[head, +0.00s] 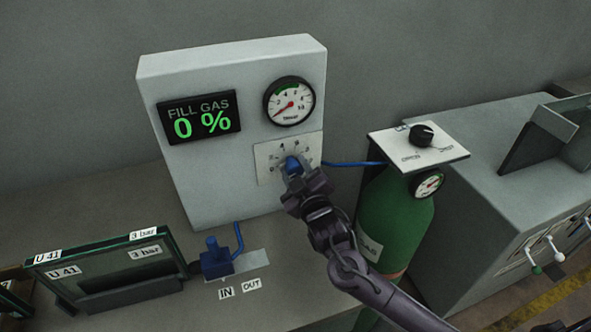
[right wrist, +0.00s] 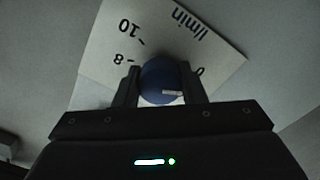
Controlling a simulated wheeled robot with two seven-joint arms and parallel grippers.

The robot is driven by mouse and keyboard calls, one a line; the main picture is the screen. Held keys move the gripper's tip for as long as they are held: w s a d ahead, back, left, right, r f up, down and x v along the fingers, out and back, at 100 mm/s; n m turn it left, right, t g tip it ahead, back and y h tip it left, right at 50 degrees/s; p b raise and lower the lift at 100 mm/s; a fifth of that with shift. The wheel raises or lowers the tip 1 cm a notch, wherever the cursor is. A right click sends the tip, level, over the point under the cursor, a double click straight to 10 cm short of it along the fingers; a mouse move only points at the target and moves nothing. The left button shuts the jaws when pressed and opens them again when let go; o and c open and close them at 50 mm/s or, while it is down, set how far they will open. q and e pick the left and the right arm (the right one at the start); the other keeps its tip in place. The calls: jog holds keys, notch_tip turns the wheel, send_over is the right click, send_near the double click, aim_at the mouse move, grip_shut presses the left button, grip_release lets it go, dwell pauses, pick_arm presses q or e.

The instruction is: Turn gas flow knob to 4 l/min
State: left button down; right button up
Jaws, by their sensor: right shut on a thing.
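The blue gas flow knob (head: 292,166) sits on a white scale plate (head: 267,163) on the front of the grey panel box. My right gripper (head: 297,173) is at the knob and shut on it. In the right wrist view the knob (right wrist: 162,80) is between the two dark fingers, and the plate (right wrist: 105,45) shows "l/min", 10, 8 and 0. The fingers and knob hide the rest of the scale, and the knob's exact setting is hard to tell. The round gauge (head: 290,101) above has a red needle pointing to the lower left. My left gripper is out of view.
A display (head: 199,117) reads "FILL GAS 0 %". A green gas cylinder (head: 395,220) with a black knob (head: 421,135) on top stands right of the panel, close to my right arm. A blue valve (head: 215,260) and a framed panel (head: 105,266) are at the lower left.

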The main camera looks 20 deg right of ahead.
jog(key=shift+m, duration=0.3)
jog(key=m, duration=0.3)
jog(key=shift+m, duration=0.4)
jog(key=m+p, duration=0.1)
jog(key=m, duration=0.3)
jog(key=shift+a, duration=0.1)
jog(key=m, duration=0.5)
jog(key=m+p, duration=0.1)
jog(key=m, duration=0.3)
jog(key=shift+m, duration=0.3)
jog(key=o, duration=1)
